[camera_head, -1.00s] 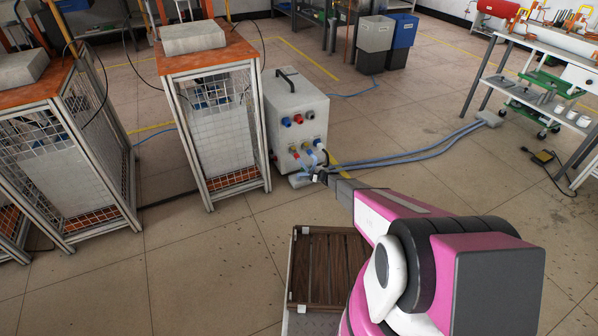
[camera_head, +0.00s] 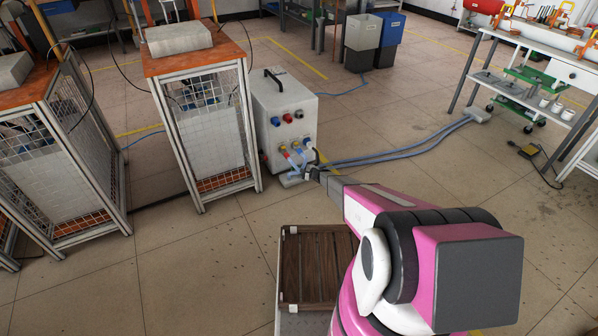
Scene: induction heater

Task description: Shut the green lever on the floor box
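The floor box (camera_head: 294,101) is a light grey case with a black top handle, standing on the floor at centre left. Its front has blue, red and dark round fittings above a row of hose connectors. I cannot make out the green lever; it is too small or hidden behind my gripper and the hoses. My gripper (camera_head: 312,171) is small and dark in this view, at the low right front of the box, close to the connectors. I cannot tell whether it touches anything or whether its fingers are open.
Blue hoses (camera_head: 400,151) run along the floor from the box to the right. A caged stand with an orange top (camera_head: 228,58) is close on the box's left. Grey and blue bins (camera_head: 360,42) stand behind. A workbench (camera_head: 527,62) is at right. Floor right of the box is mostly open.

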